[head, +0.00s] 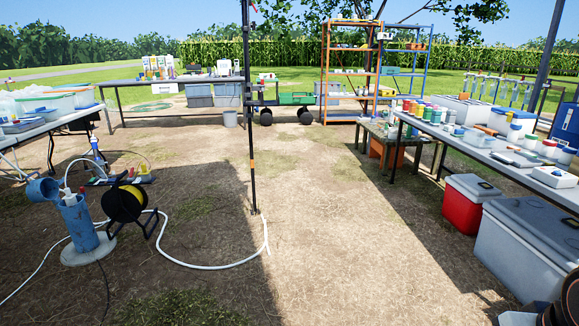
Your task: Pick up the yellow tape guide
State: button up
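I cannot single out the yellow tape guide with certainty at this distance. A small yellow item (144,169) shows at the small stand just above the reel, at the left. The yellow tape reel (124,204) stands upright in a dark frame on the ground. Just left of it is a blue well casing (76,222) with its cap swung open, on a round concrete pad (83,251). Something white and red shows at the casing's mouth. My gripper is not in view.
A white hose (205,267) loops over the ground around the reel. A thin black pole (250,150) stands mid-view. A long table (490,158) with bottles, a red cooler (466,205) and a grey cooler (525,240) line the right.

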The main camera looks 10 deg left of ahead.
aim_at(144, 171)
jog(key=i+j+u, duration=0.2)
jog(key=i+u, duration=0.2)
jog(key=i+j+u, duration=0.1)
jog(key=i+u, duration=0.75)
jog(key=i+l+u, duration=0.25)
jog(key=i+u, duration=0.15)
jog(key=i+j+u, duration=0.15)
jog(key=i, duration=0.9)
jog(key=i+j+u, duration=0.15)
jog(key=i, duration=0.9)
jog(key=i+j+z, duration=0.2)
jog(key=i+j, duration=0.4)
jog(key=i, duration=0.1)
